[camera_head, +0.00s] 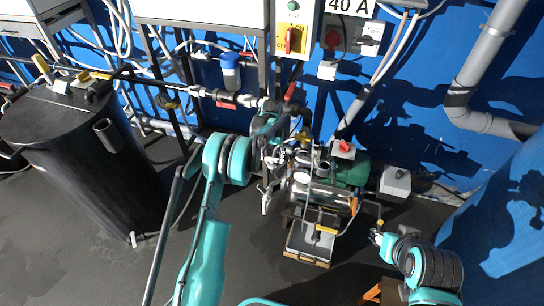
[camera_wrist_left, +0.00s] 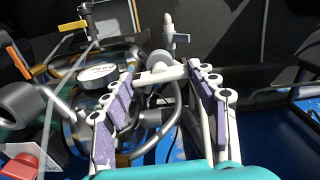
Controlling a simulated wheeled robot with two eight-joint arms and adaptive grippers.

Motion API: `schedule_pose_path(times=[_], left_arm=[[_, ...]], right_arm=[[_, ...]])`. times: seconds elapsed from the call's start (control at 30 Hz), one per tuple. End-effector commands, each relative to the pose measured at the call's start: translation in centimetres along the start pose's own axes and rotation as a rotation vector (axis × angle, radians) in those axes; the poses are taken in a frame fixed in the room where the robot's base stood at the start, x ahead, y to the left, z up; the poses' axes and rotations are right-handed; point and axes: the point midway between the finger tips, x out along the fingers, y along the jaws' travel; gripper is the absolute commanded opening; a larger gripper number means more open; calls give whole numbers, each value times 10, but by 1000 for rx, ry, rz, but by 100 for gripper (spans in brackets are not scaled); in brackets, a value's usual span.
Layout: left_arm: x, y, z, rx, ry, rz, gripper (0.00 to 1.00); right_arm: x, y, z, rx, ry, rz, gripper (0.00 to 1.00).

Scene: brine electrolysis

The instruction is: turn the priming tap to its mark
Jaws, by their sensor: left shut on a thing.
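My left gripper (camera_wrist_left: 162,90) is shut on a pale grey bar-shaped handle (camera_wrist_left: 158,74), which spans between its two purple-padded fingers; it appears to be the priming tap. A round fitting and a thin upright pipe (camera_wrist_left: 168,35) stand just behind the handle. In the head view my left gripper (camera_head: 276,172) is over the left side of the pump set, and the tap is hidden among the arm and pipes. I cannot make out the tap's mark. My right gripper (camera_head: 377,236) is small, to the right of the pump set, apart from it; its jaws are unclear.
The pump set has a green motor (camera_head: 350,170). A black tank (camera_head: 90,150) stands left, a blue tank (camera_head: 500,220) right.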

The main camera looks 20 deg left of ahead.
Motion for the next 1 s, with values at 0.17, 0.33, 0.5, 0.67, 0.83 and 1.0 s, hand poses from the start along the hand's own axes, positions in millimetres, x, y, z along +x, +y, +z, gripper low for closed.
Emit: schedule_pose_path(times=[0.17, 0.33, 0.5, 0.67, 0.83, 1.0], left_arm=[[-1, 0, 0, -121, 0, 0, 30], [-1, 0, 0, -275, 0, 0, 30], [-1, 0, 0, -438, 0, 0, 30], [0, 0, 0, -590, 0, 0, 30], [0, 0, 0, -751, 0, 0, 30], [0, 0, 0, -913, 0, 0, 30]], right_arm=[[-2, 0, -2, 0, 0, 0, 40], [-4, 0, -3, 0, 0, 0, 40], [-6, 0, -4, 0, 0, 0, 40], [-8, 0, -6, 0, 0, 0, 40], [-9, 0, -6, 0, 0, 0, 40], [-10, 0, -7, 0, 0, 0, 40]])
